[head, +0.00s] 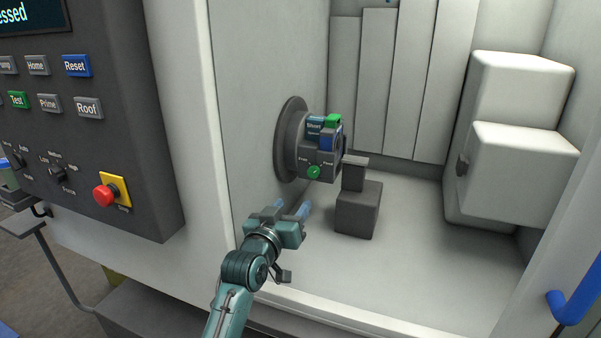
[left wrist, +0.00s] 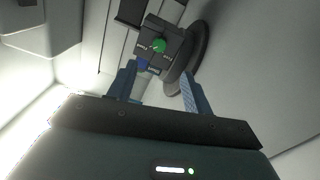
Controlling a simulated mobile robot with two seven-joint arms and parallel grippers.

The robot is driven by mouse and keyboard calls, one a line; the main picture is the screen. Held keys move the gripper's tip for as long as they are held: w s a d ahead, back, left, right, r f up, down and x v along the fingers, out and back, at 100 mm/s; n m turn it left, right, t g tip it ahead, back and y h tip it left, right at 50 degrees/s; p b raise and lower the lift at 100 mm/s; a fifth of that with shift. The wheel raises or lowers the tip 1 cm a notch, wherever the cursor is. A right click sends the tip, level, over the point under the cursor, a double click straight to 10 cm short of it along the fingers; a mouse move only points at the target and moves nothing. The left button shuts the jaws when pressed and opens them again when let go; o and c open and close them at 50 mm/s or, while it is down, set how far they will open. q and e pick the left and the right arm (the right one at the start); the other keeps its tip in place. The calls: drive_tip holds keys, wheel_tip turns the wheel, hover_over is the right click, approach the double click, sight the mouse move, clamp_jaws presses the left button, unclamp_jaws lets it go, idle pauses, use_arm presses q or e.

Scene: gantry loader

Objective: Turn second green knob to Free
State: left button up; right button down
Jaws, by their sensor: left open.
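A round green knob (head: 314,171) sits on the front face of a grey block (head: 325,160) on the chamber's left wall. Small labels flank the knob; its pointer setting is too small to read. A second green part (head: 333,120) shows on top of the block, by a blue part (head: 330,138). My left gripper (head: 291,207) is open and empty, below and left of the knob, apart from it. In the left wrist view the green knob (left wrist: 159,46) appears beyond and between my two spread blue fingers (left wrist: 158,72).
A dark round flange (head: 288,140) backs the block. A dark grey stepped block (head: 358,208) stands on the chamber floor to the right. White boxes (head: 520,165) are at the far right. A control panel (head: 75,130) with buttons and a red stop button (head: 104,196) is outside, left.

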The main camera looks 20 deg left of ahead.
use_arm(q)
approach(312, 174)
drive_tip(key=w, duration=0.6)
drive_tip(key=shift+w+d, duration=0.1)
drive_tip(key=shift+d, duration=0.1)
drive_tip(key=shift+w, duration=0.95)
drive_tip(key=c, duration=1)
drive_tip(key=shift+o, duration=0.2)
